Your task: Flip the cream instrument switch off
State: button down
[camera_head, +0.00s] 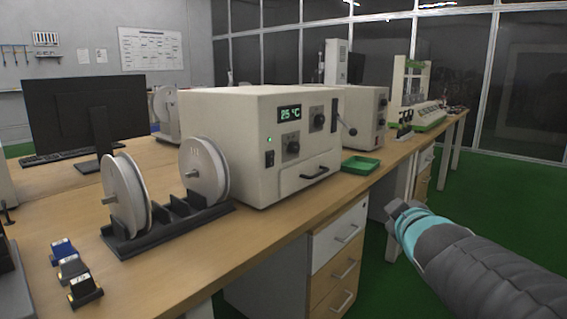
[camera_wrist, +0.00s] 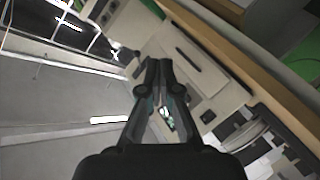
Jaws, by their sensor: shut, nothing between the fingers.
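The cream instrument (camera_head: 225,140) stands on the wooden bench, with a lit display (camera_head: 290,113) reading 25 °C. Its small black switch (camera_head: 269,159) is at the lower left of the front panel, under a glowing green light (camera_head: 269,139). I cannot tell which way the switch is tilted. In the wrist view the instrument's cream front (camera_wrist: 185,50) shows at an angle behind my gripper (camera_wrist: 158,64), whose fingers are together and empty. In the head view my arm reaches in from the lower right, its end off the bench's front edge and apart from the instrument.
Two white reels on a black stand (camera_head: 165,226) sit left of the instrument. A green tray (camera_head: 360,165) lies to its right. Small blocks (camera_head: 72,270) are at the near left, a monitor (camera_head: 85,112) behind. Open green floor (camera_head: 490,185) lies right of the bench.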

aim_at(273, 156)
jog(key=w+a+r+n+t+y, duration=0.2)
jog(key=w+a+r+n+y, duration=0.35)
jog(key=w+n, duration=0.2)
jog(key=a+f+n+g+y, duration=0.1)
jog(key=a+n+g+y, duration=0.4)
jog(key=n+y, duration=0.5)
jog(key=shift+s+a+f+n+y+b, duration=0.4)
jog(key=shift+a+n, duration=0.4)
jog(key=shift+n, duration=0.55)
jog(key=shift+r, duration=0.1)
jog(key=p+x, duration=0.1)
jog(key=x, duration=1.3)
jog(key=shift+s+a, duration=0.1)
jog(key=shift+s, duration=0.05)
